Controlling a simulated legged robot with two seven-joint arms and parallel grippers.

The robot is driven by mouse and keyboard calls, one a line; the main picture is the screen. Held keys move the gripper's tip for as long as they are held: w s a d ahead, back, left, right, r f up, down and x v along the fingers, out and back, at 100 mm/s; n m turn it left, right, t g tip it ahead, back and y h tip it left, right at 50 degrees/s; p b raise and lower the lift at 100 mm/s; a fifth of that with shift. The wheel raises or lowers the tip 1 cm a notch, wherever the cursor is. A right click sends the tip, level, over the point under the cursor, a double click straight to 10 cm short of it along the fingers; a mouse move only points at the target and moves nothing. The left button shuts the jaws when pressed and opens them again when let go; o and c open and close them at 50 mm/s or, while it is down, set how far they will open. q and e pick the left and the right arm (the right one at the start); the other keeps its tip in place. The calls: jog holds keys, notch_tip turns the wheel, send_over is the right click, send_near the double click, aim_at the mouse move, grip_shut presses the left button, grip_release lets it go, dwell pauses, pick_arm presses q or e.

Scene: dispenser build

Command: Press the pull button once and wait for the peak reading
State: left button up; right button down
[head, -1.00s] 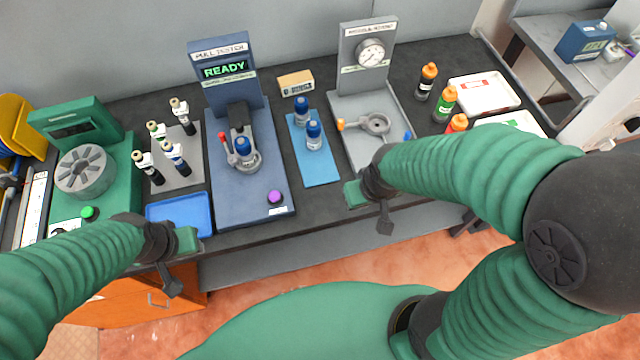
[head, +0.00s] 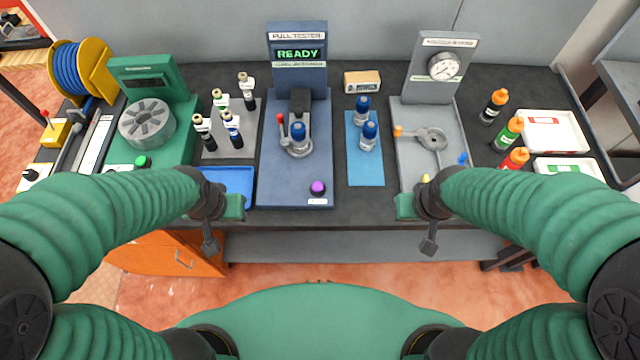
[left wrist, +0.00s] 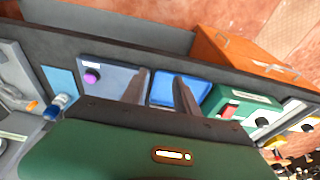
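The blue pull tester (head: 275,160) stands on the bench in the middle of the head view. Its screen (head: 298,54) reads READY in green. The purple pull button (head: 317,187) is near the front of its base and also shows in the left wrist view (left wrist: 91,76). A blue-capped bottle (head: 298,138) sits in its holder beside a red-tipped lever. My left gripper (head: 211,244) is left of the button, at the bench's front edge; its fingers are apart and empty in the left wrist view (left wrist: 158,88). My right gripper (head: 428,245) is right of the button; its fingers cannot be made out.
A blue tray (head: 238,183) lies left of the tester, near a grey rack of several bottles. A blue mat (head: 366,174) with two bottles lies right of it. A grey gauge stand (head: 411,165) is further right. The space above the button looks clear.

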pick_arm(q)
jog(key=shift+a+f, duration=0.1)
jog(key=shift+a, duration=0.5)
grip_shut()
jog(key=shift+d, duration=0.4)
jog(key=shift+a, duration=0.25)
jog(key=shift+d, duration=0.1)
